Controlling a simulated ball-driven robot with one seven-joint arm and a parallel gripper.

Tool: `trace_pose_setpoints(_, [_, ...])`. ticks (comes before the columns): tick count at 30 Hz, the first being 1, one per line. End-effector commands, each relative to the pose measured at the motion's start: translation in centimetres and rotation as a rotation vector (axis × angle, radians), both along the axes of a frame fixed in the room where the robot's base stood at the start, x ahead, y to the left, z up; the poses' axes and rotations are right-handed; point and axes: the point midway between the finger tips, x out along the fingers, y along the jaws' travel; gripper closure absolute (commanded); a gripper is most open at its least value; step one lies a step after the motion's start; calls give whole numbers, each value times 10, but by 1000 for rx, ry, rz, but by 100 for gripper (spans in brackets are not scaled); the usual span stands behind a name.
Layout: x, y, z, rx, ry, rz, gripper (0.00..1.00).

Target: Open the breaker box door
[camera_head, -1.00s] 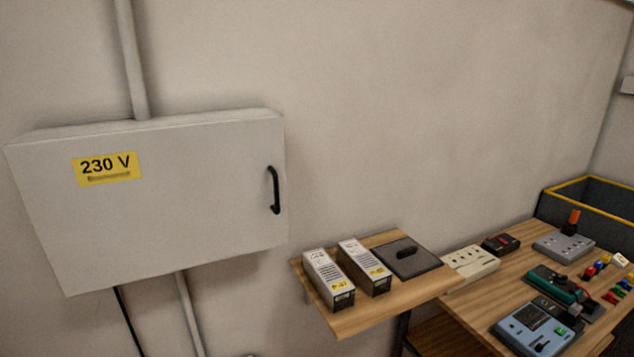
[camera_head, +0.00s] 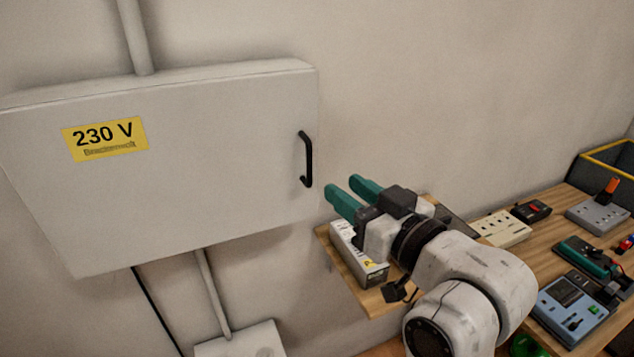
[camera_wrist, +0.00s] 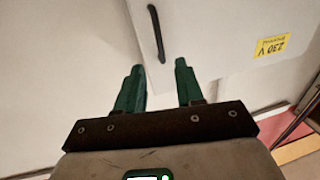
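The breaker box door (camera_head: 220,160) is a light grey panel with a yellow 230 V label (camera_head: 105,138); it looks shut. Its black vertical handle (camera_head: 306,160) is near the right edge. In the wrist view the handle (camera_wrist: 157,33) lies beyond the fingertips, roughly between their lines, and the label (camera_wrist: 272,46) is at the right. My gripper (camera_head: 345,188) has green fingers, apart and empty, pointing left toward the box. It is to the right of and slightly below the handle, not touching it. The fingers also show in the wrist view (camera_wrist: 158,75).
A wooden shelf (camera_head: 385,300) with a white-and-black module (camera_head: 357,255) lies under my arm, which hides part of it. A workbench at right holds a beige socket strip (camera_head: 502,228), a blue meter (camera_head: 572,308) and other devices. A conduit and a cable run below the box.

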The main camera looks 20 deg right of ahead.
Motion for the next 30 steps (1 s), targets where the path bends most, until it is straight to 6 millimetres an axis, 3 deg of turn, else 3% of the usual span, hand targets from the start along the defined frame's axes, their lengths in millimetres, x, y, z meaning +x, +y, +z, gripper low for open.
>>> trace_pose_setpoints(12, [9, 1, -2, 4, -2, 0, 63])
trace_pose_setpoints(21, [64, 13, 2, 3, 4, 1, 63])
trace_pose_setpoints(30, [86, 16, 1, 2, 2, 0, 63])
